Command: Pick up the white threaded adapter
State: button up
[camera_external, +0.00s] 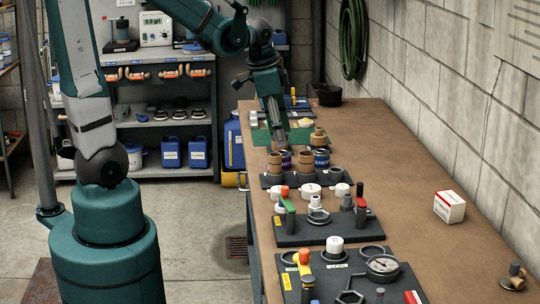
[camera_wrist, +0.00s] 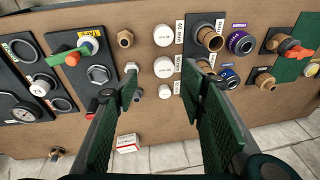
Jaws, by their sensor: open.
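A small white fitting (camera_external: 316,202), which looks like the threaded adapter, stands upright beside a hex nut on the middle dark board (camera_external: 295,235). In the wrist view a small white fitting (camera_wrist: 131,66), apparently the same one, shows at the tip of the left finger and is partly covered by it. My gripper (camera_external: 284,140) is open and empty above the far boards. In the wrist view my gripper (camera_wrist: 161,78) has its fingers spread, with white round caps (camera_wrist: 163,67) seen between them. I cannot tell the exact height above the bench.
A green and red valve handle (camera_external: 288,204) stands left of the fitting. A front board holds a gauge (camera_external: 382,266). A white and red box (camera_external: 449,206) lies on the bench's clear right side, near the block wall.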

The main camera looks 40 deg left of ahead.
aim_at(316, 197)
jog(key=w+d+f+m+g, duration=0.1)
jog(key=d+f+m, duration=0.1)
jog(key=d+f, duration=0.1)
jog(key=d+f+m, duration=0.2)
jog(key=d+f, duration=0.2)
jog(key=w+d+f+m+g, duration=0.1)
jog(key=d+f+m, duration=0.1)
jog(key=d+f, duration=0.1)
jog(key=shift+w+d+f+g+y+p, duration=0.3)
jog(key=shift+w+d+f+y, duration=0.05)
jog(key=shift+d+y, duration=0.05)
jog(key=shift+d+f+m, duration=0.25)
jog(key=shift+f+m, duration=0.1)
jog(key=shift+m, duration=0.05)
jog(key=shift+f, duration=1.3)
jog(key=shift+f+b, duration=0.5)
jog(key=shift+f, duration=2.1)
jog(key=c, duration=1)
